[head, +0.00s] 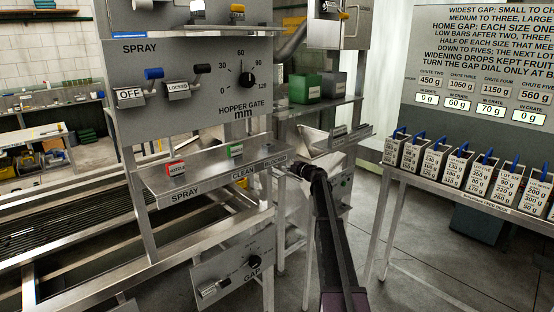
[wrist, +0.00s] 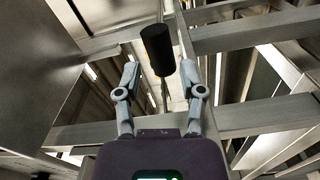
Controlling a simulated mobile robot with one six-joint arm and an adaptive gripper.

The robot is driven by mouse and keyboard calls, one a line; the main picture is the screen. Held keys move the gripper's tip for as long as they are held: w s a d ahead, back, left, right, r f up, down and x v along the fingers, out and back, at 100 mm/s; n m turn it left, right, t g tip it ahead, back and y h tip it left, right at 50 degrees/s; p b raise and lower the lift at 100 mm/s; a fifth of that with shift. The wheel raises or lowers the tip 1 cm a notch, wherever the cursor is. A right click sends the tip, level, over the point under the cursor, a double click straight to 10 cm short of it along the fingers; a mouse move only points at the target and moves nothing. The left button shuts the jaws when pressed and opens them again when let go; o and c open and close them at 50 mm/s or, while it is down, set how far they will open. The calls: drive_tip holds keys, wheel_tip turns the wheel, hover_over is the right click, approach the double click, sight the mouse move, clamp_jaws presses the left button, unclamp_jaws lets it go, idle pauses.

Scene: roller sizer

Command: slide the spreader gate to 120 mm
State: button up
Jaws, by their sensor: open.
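A dark cylindrical knob or handle (wrist: 157,48) with a yellowish tinge on its left side shows in the wrist view. It lies just beyond and between the fingertips of my gripper (wrist: 161,72). My gripper is open, its two grey fingers apart on either side of the knob's near end; I cannot tell if they touch it. In the head view my gripper (head: 297,170) is at the right end of the shelf marked SPRAY and CLEAN, its fingers hard to make out. No part labelled spreader gate is readable, so I cannot tell its setting.
The grey panel (head: 200,112) carries a HOPPER GATE mm dial (head: 247,79) and SPRAY levers. A GAP panel (head: 235,278) is below. Green (head: 307,86) and grey bins stand behind. Labelled lot boxes (head: 450,171) line the right table. Metal beams (wrist: 268,116) surround my gripper.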

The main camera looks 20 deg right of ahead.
drive_tip(key=x, duration=0.7)
drive_tip(key=shift+w+a, duration=0.1)
drive_tip(key=shift+w, duration=0.15)
clamp_jaws()
